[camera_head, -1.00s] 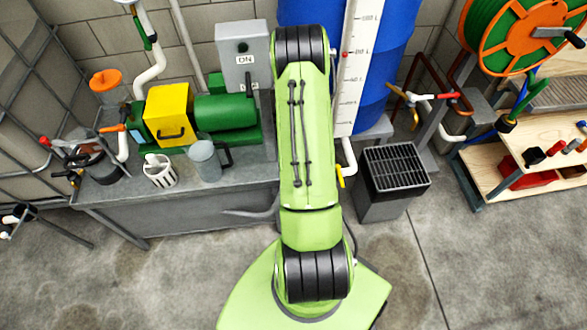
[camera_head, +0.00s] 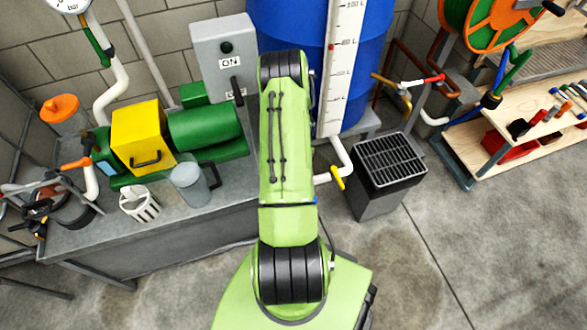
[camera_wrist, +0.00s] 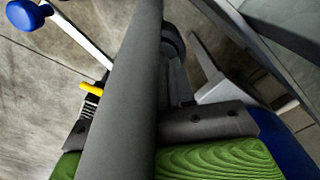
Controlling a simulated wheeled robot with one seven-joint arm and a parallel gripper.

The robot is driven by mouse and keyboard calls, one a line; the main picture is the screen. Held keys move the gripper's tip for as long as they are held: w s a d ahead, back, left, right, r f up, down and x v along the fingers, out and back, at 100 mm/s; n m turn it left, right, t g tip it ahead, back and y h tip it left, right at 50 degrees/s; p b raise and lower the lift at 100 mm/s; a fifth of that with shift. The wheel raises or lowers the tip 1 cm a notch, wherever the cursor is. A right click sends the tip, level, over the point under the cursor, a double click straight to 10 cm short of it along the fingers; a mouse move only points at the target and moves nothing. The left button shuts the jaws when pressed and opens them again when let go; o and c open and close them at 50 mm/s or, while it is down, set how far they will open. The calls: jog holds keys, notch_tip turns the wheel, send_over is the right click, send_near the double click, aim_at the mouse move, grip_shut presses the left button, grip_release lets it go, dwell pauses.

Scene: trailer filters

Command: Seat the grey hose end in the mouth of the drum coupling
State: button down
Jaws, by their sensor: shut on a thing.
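In the wrist view my gripper (camera_wrist: 150,158) shows its green pads at the bottom, shut on a thick grey hose end (camera_wrist: 128,80). The hose runs as a straight grey length from the top edge to the bottom of that view, and its tip cannot be made out. In the head view my green arm hides the gripper and the hose. The blue drum (camera_head: 372,70) stands behind the arm, with a white level scale on its front. I cannot make out the drum coupling or its mouth in either view.
A grey bench (camera_head: 190,235) at left carries a green pump (camera_head: 205,130), a yellow box (camera_head: 140,138), a grey jug (camera_head: 190,184) and a white basket (camera_head: 140,204). A yellow-handled valve (camera_head: 337,178) and a grated bin (camera_head: 388,175) stand right of my arm. Open floor lies at lower right.

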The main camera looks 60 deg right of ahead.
jog(key=shift+f, duration=0.1)
jog(key=c, duration=0.9)
grip_release()
notch_tip(320, 180, up, 13)
jog(key=p, duration=0.3)
jog(key=shift+f, duration=0.2)
jog(key=shift+s+f, duration=0.1)
